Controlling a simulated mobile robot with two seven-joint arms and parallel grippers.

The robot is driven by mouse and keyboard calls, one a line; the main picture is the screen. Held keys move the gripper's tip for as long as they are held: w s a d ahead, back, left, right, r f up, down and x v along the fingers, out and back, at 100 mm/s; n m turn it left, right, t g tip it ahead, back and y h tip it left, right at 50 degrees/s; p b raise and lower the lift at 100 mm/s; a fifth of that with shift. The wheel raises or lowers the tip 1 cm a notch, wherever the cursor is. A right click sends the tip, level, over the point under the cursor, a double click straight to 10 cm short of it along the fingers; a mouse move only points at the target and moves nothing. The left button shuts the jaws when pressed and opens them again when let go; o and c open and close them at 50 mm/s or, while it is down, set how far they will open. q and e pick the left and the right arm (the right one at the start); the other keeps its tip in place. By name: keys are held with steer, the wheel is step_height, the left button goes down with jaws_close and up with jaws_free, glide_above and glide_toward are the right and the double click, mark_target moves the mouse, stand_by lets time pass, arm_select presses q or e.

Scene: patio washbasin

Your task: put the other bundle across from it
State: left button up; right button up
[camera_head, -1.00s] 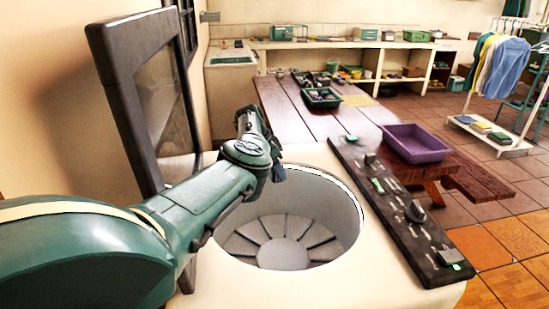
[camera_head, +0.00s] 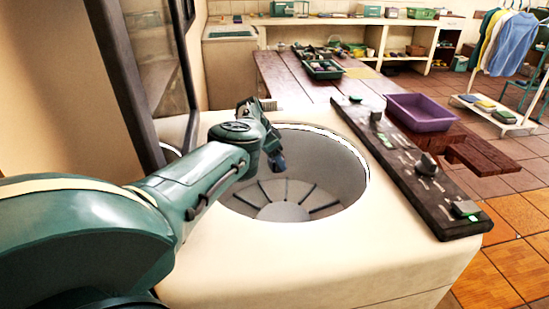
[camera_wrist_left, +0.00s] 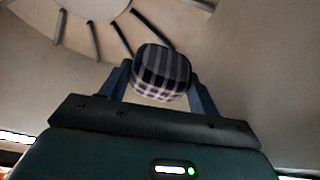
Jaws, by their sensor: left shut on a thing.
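The washing drum (camera_head: 348,190) is an open round tub with a pale floor and dark radial ribs. My left arm reaches over its left rim. My left gripper (camera_head: 277,160) points down inside the opening, near the upper left of the drum. In the left wrist view the gripper (camera_wrist_left: 160,82) is shut on a dark-and-white plaid cloth bundle (camera_wrist_left: 162,70), held between its two fingers. Drum wall and ribs show behind the bundle. I see no other bundle in the visible part of the drum; part of it is hidden by my arm.
A raised lid (camera_head: 165,95) with a window stands at left. A dark control panel (camera_head: 405,160) with knobs runs along the right edge. Beyond it are a purple basin (camera_head: 420,112), a wooden table (camera_head: 285,85) with a green tray (camera_head: 323,70), and a clothes rack (camera_head: 500,115).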

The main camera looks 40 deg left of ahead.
arm_select(q)
step_height(320, 180, down, 5)
steer(key=b, duration=0.3)
steer(key=shift+a+r+b, duration=0.1)
steer(key=shift+b, duration=0.25)
steer(key=shift+f+b, duration=0.6)
steer(key=shift+f, duration=0.15)
steer(key=shift+f+b, duration=0.4)
steer(key=shift+f, duration=0.1)
arm_select(e)
steer(key=shift+w+a+f+m+t+y, duration=0.15)
steer(key=shift+f+m, duration=0.05)
steer(key=shift+f, duration=0.3)
steer(key=shift+w+a+f+m+t+y, duration=0.1)
steer(key=shift+f+m, duration=0.1)
steer(key=shift+f, duration=0.25)
steer(key=shift+w+a+f+m+t+y, duration=0.15)
steer(key=shift+f+m, duration=0.05)
steer(key=shift+f, duration=0.3)
arm_select(q)
steer(key=o, duration=1.1)
steer(key=shift+o, duration=0.5)
steer(key=shift+r, duration=0.1)
arm_select(e)
steer(key=shift+s+f, duration=0.1)
steer(key=shift+f, duration=0.05)
